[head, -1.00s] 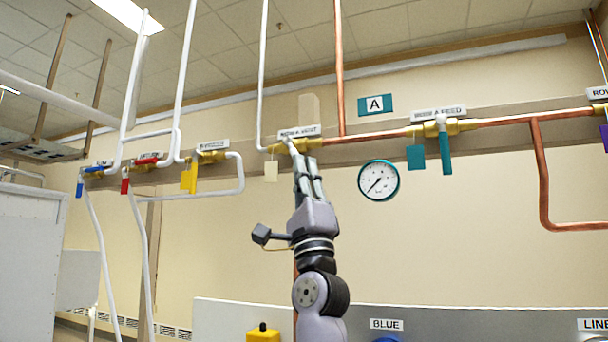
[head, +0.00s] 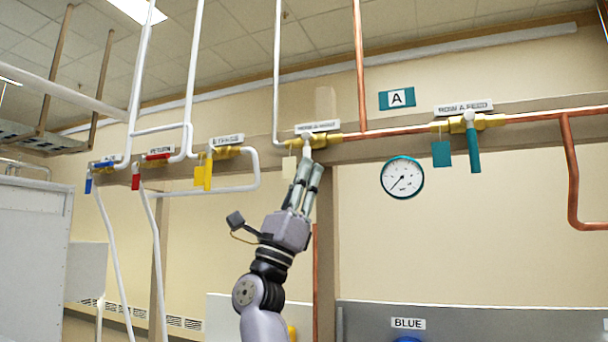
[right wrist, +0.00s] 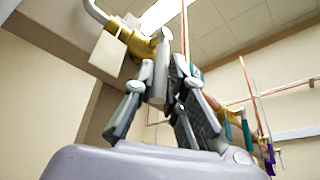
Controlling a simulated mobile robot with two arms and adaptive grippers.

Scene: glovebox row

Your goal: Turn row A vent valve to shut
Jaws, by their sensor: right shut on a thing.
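The row A vent valve (head: 330,138) is a brass body on the horizontal pipe under a white label, partly legible as "ROW A VENT". Its pale grey lever (right wrist: 161,72) hangs down from the body, roughly crosswise to the pipe, between my fingers. My right gripper (head: 309,170) reaches up from below and is shut on this lever. It also shows in the right wrist view (right wrist: 166,92), with a finger on each side of the lever. The fingers hide much of the lever in the head view. My left gripper is not in view.
A blank cream tag (head: 289,166) hangs left of the valve. To the right are a gauge (head: 402,177), the teal "A" sign (head: 397,98) and the row A feed valve's teal handle (head: 473,150). A yellow-tagged bypass valve (head: 227,152) is to the left. Copper pipe (head: 360,65) rises nearby.

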